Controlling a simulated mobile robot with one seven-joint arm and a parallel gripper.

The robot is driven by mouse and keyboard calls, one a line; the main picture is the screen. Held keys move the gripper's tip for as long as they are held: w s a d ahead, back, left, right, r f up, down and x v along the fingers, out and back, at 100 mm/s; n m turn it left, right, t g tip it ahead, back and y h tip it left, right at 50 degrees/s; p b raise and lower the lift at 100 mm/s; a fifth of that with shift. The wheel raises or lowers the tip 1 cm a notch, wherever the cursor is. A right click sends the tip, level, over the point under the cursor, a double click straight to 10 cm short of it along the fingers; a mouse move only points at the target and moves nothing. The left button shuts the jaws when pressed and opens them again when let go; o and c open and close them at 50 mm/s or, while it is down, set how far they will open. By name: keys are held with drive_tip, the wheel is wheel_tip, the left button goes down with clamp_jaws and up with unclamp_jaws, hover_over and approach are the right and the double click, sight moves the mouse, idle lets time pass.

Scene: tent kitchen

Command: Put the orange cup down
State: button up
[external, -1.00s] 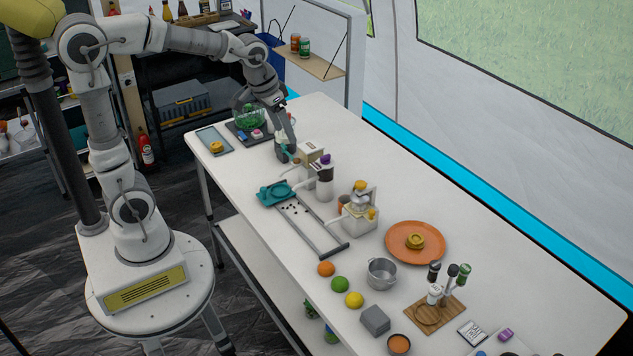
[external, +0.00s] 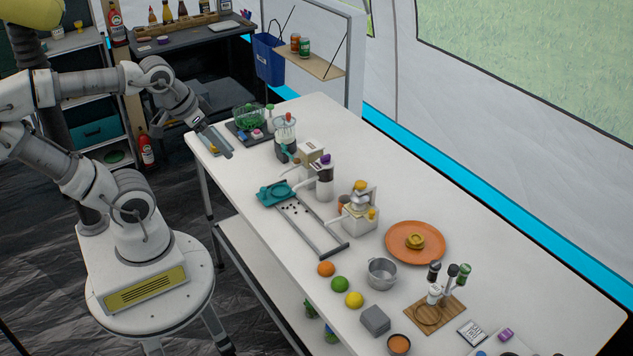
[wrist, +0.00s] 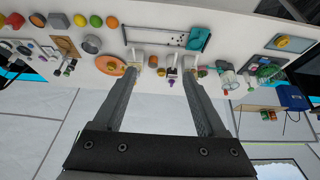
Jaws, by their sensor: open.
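A small orange-brown cup (external: 344,203), the likeliest orange cup, stands on the white table beside the cream machine with yellow parts (external: 360,212). The machine partly hides it. My gripper (external: 218,143) is over the table's far left end, well apart from that cup. In the wrist view my gripper (wrist: 161,80) has its two fingers spread, with nothing between them.
A clear blender (external: 285,135), a cream machine (external: 310,157) and a purple-topped dispenser (external: 324,180) stand in a row. The table's right back area is clear.

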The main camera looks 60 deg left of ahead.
drive_tip(key=shift+w, duration=0.1)
drive_tip(key=g+b, duration=0.4)
drive_tip(key=b, duration=0.6)
hover_over(346, 202)
drive_tip(key=s+d, duration=0.1)
drive_tip(key=s, duration=0.1)
wheel_tip(346, 202, down, 28)
drive_tip(key=shift+s+d+f, duration=0.1)
drive_tip(key=shift+f, duration=0.1)
drive_tip(key=shift+w+d+f+b, duration=0.15)
drive_tip(key=shift+f+b, duration=0.15)
drive_tip(key=shift+f, duration=0.7)
drive_tip(key=shift+w+a+f+b, duration=0.15)
drive_tip(key=shift+f+b, duration=0.15)
drive_tip(key=shift+f, duration=0.7)
drive_tip(key=shift+w+d+f+b, duration=0.15)
drive_tip(key=shift+f+b, duration=0.15)
drive_tip(key=shift+f, duration=0.7)
drive_tip(key=shift+r, duration=0.1)
clamp_jaws()
